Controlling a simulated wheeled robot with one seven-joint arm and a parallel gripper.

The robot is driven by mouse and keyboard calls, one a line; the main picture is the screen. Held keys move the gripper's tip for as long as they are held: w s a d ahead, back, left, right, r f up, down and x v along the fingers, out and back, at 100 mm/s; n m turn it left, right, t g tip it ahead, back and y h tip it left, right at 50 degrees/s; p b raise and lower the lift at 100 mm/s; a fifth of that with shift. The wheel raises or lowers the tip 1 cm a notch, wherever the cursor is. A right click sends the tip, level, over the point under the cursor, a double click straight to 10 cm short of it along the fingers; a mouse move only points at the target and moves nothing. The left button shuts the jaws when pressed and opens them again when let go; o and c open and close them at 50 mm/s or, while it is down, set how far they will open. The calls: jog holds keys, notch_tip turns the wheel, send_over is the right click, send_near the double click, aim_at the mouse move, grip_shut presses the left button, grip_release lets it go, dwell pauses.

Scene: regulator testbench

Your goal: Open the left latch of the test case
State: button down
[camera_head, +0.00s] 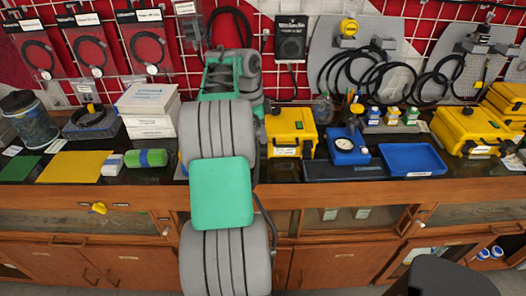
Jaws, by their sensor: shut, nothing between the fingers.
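A yellow hard case (290,132) stands closed on the dark worktop just right of my arm, its front facing me with a pale label. Its left edge is close beside my arm, and its left latch is too small to make out clearly. A second yellow case (468,130) stands closed at the right end; I cannot tell from the picture which one is the test case. My grey and green arm fills the middle of the view and reaches over the worktop. My gripper cannot be made out; it seems hidden behind the arm links.
A blue gauge box (346,146) and a blue tray (412,158) lie right of the middle case. White boxes (148,108), a green roll (152,158) and a yellow mat (75,167) lie left of my arm. Black cables (370,82) hang on the back wall.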

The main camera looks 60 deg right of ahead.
jog(key=shift+f+b, duration=0.85)
jog(key=shift+f, duration=0.1)
